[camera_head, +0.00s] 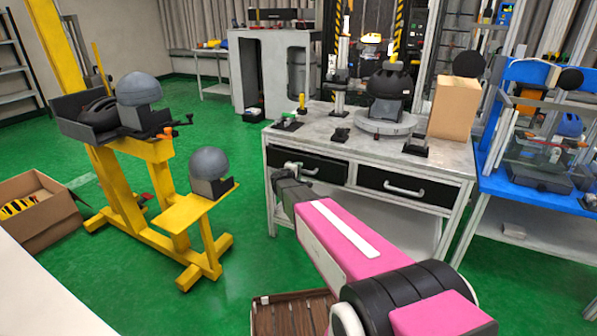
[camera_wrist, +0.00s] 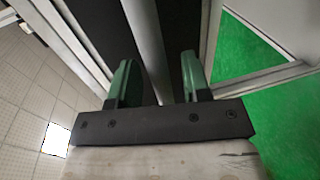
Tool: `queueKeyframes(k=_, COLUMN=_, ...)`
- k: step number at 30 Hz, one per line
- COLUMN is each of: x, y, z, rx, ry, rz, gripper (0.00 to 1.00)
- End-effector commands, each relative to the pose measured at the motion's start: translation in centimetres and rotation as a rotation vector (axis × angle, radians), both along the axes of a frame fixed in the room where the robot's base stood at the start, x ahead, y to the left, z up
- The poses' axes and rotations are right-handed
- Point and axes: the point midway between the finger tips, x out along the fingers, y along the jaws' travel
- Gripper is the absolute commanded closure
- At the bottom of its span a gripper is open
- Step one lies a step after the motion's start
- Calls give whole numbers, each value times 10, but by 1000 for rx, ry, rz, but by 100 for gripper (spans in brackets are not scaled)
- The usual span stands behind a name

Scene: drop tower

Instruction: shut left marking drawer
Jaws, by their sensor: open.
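The left marking drawer (camera_head: 318,165) has a dark front and sits under the grey table top. Its light bar handle (camera_head: 310,172) shows just right of my gripper (camera_head: 291,167). In the wrist view the handle (camera_wrist: 148,45) runs between the two green fingers of my gripper (camera_wrist: 157,82), with a gap on each side. The fingers are apart and point toward the dark drawer front (camera_wrist: 100,25). My gripper partly hides the drawer's lower left part in the head view. How far the drawer stands out is hard to tell.
The right drawer (camera_head: 425,192) of the marking table (camera_head: 440,152) looks shut. A turntable with a black helmet (camera_head: 388,82) and a cardboard box (camera_head: 455,107) stand on top. A yellow stand (camera_head: 150,150) is at left, a blue bench (camera_head: 500,185) at right. Green floor lies between stand and table.

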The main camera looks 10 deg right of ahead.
Motion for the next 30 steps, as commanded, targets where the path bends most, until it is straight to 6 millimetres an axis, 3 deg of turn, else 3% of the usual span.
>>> queueKeyframes(k=11, x=4, y=-4, z=-1, rx=0, ry=0, rz=0, gripper=56)
queueKeyframes(k=15, x=4, y=-4, z=-1, rx=0, ry=0, rz=0, gripper=99)
queueKeyframes(k=21, x=7, y=-5, z=-1, rx=0, ry=0, rz=-1, gripper=100)
queueKeyframes(k=30, x=41, y=-29, z=-1, rx=0, ry=-1, rz=-2, gripper=100)
